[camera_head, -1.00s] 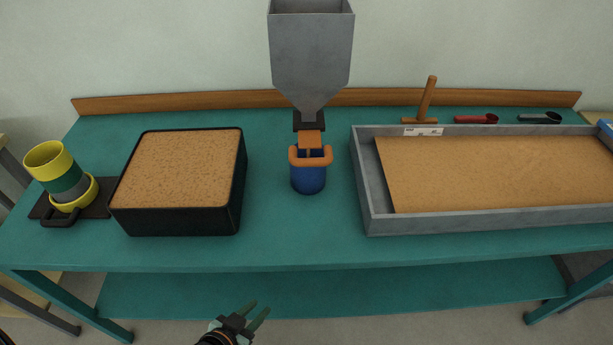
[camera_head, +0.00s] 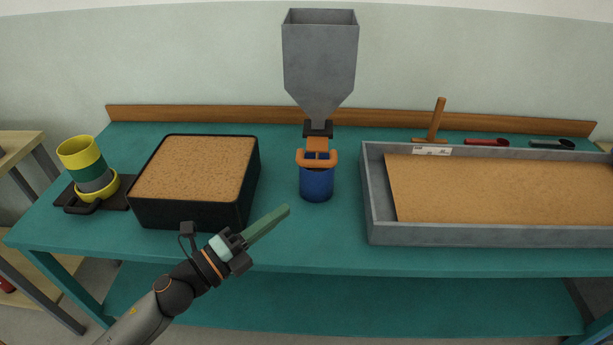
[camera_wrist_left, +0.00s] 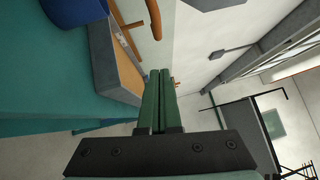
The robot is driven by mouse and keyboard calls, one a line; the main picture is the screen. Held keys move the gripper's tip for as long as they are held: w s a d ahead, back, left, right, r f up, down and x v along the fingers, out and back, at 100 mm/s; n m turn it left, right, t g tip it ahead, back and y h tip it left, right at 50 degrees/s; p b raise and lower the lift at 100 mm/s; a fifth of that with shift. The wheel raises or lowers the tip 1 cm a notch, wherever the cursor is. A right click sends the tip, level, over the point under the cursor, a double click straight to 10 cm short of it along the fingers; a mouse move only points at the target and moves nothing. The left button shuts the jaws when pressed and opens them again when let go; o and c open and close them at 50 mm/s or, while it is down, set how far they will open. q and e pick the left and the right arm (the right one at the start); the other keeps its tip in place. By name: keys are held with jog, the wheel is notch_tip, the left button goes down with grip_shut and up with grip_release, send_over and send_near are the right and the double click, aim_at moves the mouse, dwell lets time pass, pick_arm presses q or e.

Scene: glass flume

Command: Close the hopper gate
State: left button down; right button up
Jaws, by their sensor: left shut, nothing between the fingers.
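The grey hopper (camera_head: 319,62) stands at the back middle of the teal table, its funnel narrowing to a dark outlet. An orange gate plate (camera_head: 317,144) with an orange handle (camera_head: 301,158) sticks out toward me below the outlet, above a blue cup (camera_head: 316,184). My left gripper (camera_head: 268,223) is shut and empty, in front of the cup and to its left, apart from the handle. In the left wrist view its green fingers (camera_wrist_left: 158,100) are together. The orange handle (camera_wrist_left: 154,18) and blue cup (camera_wrist_left: 75,10) show at the top there. My right gripper is not in view.
A black box of sand (camera_head: 194,213) stands left of the cup, close to my left arm. A grey tray of sand (camera_head: 490,236) stands at right. Yellow and green cups (camera_head: 82,160) are at far left. The table front is clear.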

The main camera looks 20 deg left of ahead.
aim_at(321, 167)
pick_arm(q)
jog(key=w, duration=0.3)
jog(key=w+d+r+p, duration=0.1)
jog(key=w, duration=0.2)
jog(key=w+d+p, duration=0.1)
jog(key=w, duration=0.2)
jog(key=shift+w+d+r, duration=0.15)
jog(key=shift+w+r, duration=0.2)
jog(key=shift+w, duration=0.05)
jog(key=shift+w+a+r, duration=0.1)
jog(key=shift+w+a, duration=0.1)
jog(key=shift+w, duration=0.3)
jog(key=shift+w+a, duration=0.2)
jog(key=shift+w, duration=0.3)
